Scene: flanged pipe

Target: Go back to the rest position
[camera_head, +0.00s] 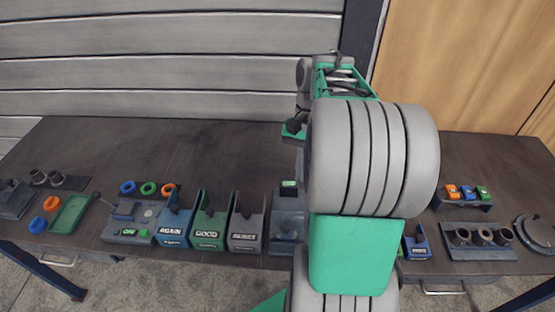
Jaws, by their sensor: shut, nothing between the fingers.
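My arm fills the middle right of the head view, with large grey joints and green links. Its far part rises toward the back wall and bends down on the left side. A small green and black part of it shows beside the large grey joint. The gripper fingers are hidden behind my arm, and I see no object held there.
A dark bench (240,150) runs across the view. Along its front stand a blue bin (174,228), a green bin (209,232) and a grey bin (246,232). A green tray (70,214) and coloured rings (148,188) lie left. A pipe holder (480,238) stands right. The bench's back left is clear.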

